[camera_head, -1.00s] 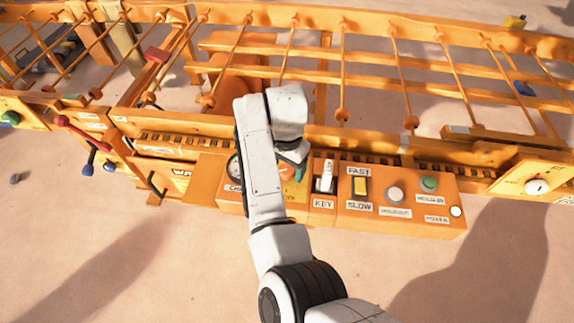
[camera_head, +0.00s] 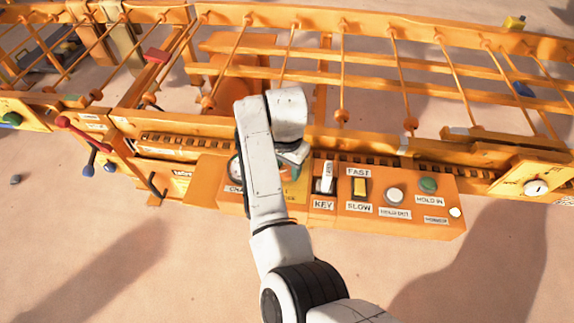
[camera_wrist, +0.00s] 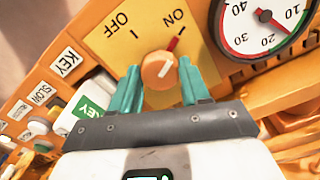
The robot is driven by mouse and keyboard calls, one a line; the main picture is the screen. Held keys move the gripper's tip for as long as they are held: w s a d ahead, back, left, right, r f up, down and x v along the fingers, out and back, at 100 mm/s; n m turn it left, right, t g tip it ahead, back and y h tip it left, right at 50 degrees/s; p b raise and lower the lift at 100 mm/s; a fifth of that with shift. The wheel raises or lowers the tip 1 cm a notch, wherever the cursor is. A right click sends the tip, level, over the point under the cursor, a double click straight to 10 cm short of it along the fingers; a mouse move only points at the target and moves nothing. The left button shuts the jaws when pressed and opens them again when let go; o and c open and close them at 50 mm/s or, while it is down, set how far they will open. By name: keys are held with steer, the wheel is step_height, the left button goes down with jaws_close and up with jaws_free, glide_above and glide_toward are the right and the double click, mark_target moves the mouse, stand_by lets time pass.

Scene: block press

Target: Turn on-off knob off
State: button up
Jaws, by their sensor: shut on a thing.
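The on-off knob (camera_wrist: 157,72) is a round orange knob on a yellow plate (camera_wrist: 110,47) marked OFF on the left and ON on the right in the wrist view. A white line on the knob points up and right, toward the red mark beside ON. My gripper (camera_wrist: 160,75) has its two teal fingers closed on either side of the knob. In the head view my gripper (camera_head: 293,158) is over the orange control panel (camera_head: 448,225). My arm hides the knob there.
A round gauge (camera_wrist: 262,22) is right of the knob in the wrist view. A key switch (camera_head: 326,178), a yellow FAST/SLOW switch (camera_head: 360,187), and white (camera_head: 395,195) and green (camera_head: 428,185) buttons line the panel. An orange frame with rods stands behind.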

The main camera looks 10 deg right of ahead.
steer(key=shift+r, duration=0.15)
steer(key=n+p, duration=0.2)
steer(key=p, duration=0.1)
steer(key=shift+d+r+n, duration=0.1)
steer(key=shift+n, duration=0.2)
steer(key=n+p, duration=0.5)
steer(key=n, duration=0.2)
steer(key=shift+f+n+p, duration=0.2)
steer(key=shift+n+p, duration=0.8)
steer(key=shift+n, duration=1)
steer(key=o, duration=1.1)
steer(key=shift+c, duration=0.2)
